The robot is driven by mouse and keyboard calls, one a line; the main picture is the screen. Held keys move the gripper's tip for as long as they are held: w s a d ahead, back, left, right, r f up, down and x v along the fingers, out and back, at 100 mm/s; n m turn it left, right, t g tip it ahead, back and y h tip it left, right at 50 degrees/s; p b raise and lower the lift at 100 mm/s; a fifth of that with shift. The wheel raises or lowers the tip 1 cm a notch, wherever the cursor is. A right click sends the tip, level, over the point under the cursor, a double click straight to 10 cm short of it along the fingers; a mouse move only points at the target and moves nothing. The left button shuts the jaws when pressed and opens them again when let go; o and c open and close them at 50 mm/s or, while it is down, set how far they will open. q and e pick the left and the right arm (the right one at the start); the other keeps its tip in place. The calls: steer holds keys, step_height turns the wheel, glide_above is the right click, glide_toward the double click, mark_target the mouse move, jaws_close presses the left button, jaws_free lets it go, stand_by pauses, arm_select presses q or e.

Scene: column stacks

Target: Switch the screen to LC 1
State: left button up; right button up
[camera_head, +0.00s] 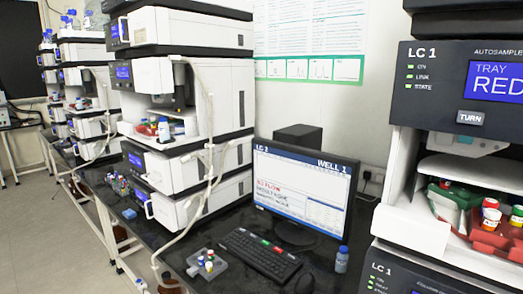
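The screen (300,190) stands on the dark bench between two instrument stacks. Its header reads LC 2 at left and WELL 1 at right, with red text and smaller lines below that I cannot read surely. A black keyboard (258,256) with a few green and red keys lies in front of it. The LC 1 stack (418,140) is at the right; its autosampler display reads TRAY RED, above a TURN button (470,117). Neither of my grippers is in view.
A grey vial rack (203,266) lies left of the keyboard, a mouse (305,284) and a blue-capped bottle (342,260) to its right. A white instrument stack (190,120) with a hanging tube stands at left. Red and green trays (485,225) hold vials in the right stack.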

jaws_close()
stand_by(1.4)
